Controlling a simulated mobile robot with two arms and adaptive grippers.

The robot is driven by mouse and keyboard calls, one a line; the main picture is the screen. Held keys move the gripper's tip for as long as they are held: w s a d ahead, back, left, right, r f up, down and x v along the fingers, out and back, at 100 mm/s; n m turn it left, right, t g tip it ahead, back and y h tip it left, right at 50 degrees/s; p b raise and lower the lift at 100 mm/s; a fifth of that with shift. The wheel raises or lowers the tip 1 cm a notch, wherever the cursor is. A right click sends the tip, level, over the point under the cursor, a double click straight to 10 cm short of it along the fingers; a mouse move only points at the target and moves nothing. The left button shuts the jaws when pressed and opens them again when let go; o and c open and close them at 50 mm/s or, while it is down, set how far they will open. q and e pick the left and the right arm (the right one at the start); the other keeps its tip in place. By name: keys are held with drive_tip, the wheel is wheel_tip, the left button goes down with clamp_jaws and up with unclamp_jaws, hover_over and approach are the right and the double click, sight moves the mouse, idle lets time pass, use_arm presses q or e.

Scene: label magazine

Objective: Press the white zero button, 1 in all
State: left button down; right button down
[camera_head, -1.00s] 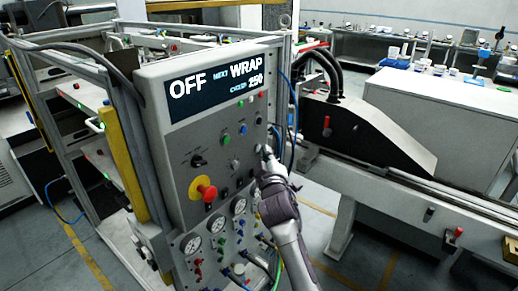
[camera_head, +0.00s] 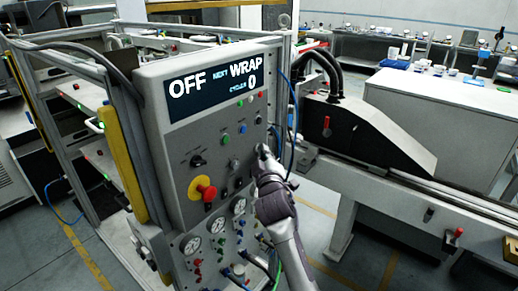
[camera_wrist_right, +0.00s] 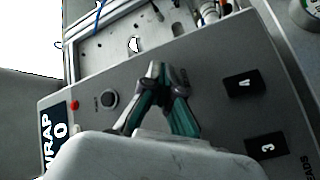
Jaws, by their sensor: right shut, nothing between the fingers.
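The grey control panel (camera_head: 180,150) stands in the middle of the head view. Its display (camera_head: 215,88) reads OFF, NEXT WRAP, CYCLES 0. My right gripper (camera_head: 262,151) is shut and empty, with its tips at the right part of the panel face. Whether the tips touch the panel is unclear. My left gripper is not in view.
A red knob on a yellow disc (camera_head: 203,189) sticks out low on the panel. Gauges (camera_head: 192,246) and hoses sit below it. A blue cable (camera_head: 290,130) hangs close to the right of my gripper. A black sloped machine cover (camera_head: 365,130) stands further right.

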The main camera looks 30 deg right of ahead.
drive_tip(key=shift+s, duration=0.15)
drive_tip(key=shift+s+d+p, duration=0.25)
drive_tip(key=shift+s+p, duration=0.2)
drive_tip(key=shift+s, duration=0.15)
drive_tip(key=s, duration=0.1)
drive_tip(key=s+d+p, duration=0.1)
drive_tip(key=s, duration=0.1)
drive_tip(key=s+d+p, duration=0.1)
drive_tip(key=shift+s, duration=0.3)
idle(0.7)
